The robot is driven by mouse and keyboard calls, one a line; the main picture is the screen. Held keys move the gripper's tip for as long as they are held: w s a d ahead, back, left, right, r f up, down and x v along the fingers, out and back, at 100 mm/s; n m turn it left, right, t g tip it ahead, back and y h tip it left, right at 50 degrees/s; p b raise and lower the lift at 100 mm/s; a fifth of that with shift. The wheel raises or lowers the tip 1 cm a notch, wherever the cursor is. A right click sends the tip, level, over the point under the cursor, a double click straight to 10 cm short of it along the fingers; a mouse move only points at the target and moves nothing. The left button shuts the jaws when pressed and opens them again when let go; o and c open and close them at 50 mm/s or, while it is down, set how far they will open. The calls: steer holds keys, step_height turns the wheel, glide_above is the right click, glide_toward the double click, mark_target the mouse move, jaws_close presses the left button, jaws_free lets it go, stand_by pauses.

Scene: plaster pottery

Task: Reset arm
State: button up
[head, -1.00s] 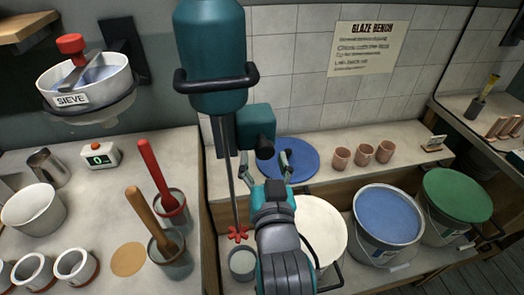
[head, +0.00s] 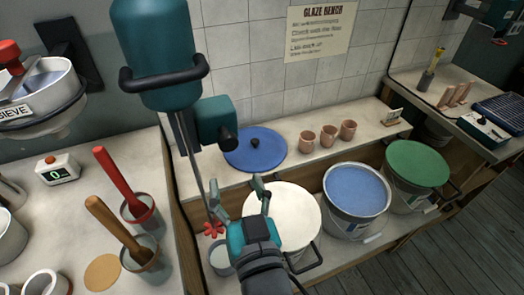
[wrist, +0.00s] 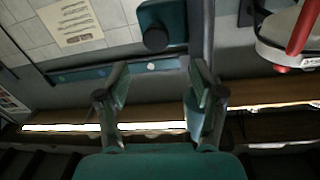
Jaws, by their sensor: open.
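My gripper (head: 240,199) is in the lower middle of the head view, its two fingers apart with nothing between them. In the wrist view my gripper (wrist: 155,85) also shows open and empty, with the wall and bench edge beyond the fingers. In the head view it is in front of the bench ledge, left of a white-topped bucket (head: 285,215) and beside the rod of a teal mixer (head: 155,45). The mixer's red paddle (head: 213,230) hangs just left of the gripper, over a small grey container (head: 221,258).
A blue round lid (head: 240,153) and several pink cups (head: 328,136) are on the ledge. A blue-filled bucket (head: 355,205) and a green-topped bucket (head: 418,165) stand to the right. Pots with a red handle (head: 118,178) and brown handle (head: 112,225) stand at left. Floor is clear at lower right.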

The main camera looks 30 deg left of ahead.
steer(key=s+d+f+m+t+h, duration=0.1)
steer(key=d+f+m+h, duration=0.15)
steer(key=d+f, duration=0.75)
steer(key=d+f+m+t+h, duration=0.15)
steer(key=d+f+h, duration=0.25)
steer(key=d+f, duration=0.65)
steer(key=s+d+f+m+h, duration=0.1)
steer(key=s+d+h, duration=0.2)
steer(key=s+d, duration=0.6)
steer(key=s+d+f+m+h, duration=0.1)
steer(key=s+d+m+h, duration=0.1)
steer(key=s+d, duration=0.7)
steer(key=s+h, duration=0.1)
steer(key=s, duration=0.2)
steer(key=shift+f+m+h, duration=0.3)
steer(key=shift+f+h, duration=0.05)
steer(key=shift+f, duration=0.05)
